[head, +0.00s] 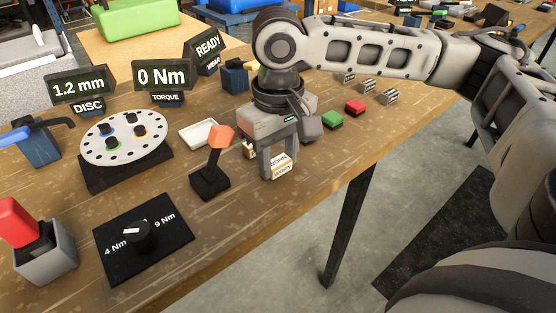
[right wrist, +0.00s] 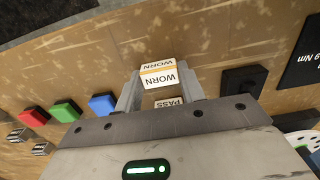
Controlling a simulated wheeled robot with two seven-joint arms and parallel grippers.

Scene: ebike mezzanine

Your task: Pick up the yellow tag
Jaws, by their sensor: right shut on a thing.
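The yellow tag (head: 281,167) is a small white block with a yellow-orange band and the word WORN on its faces. In the head view it sits between the fingers of my right gripper (head: 279,163), low over the wooden table near its front edge. In the right wrist view the tag (right wrist: 158,74) is between the two fingertips of my right gripper (right wrist: 160,88), which is shut on it. I cannot tell whether the tag touches the table. My left gripper is not in view.
A tag marked PASS (right wrist: 168,103) lies close by. A lever with an orange knob (head: 219,138) stands just left of my gripper. A white tray (head: 198,133) lies behind the lever. Green (head: 332,120) and red (head: 355,107) blocks are to the right. A dial plate (head: 143,238) is front left.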

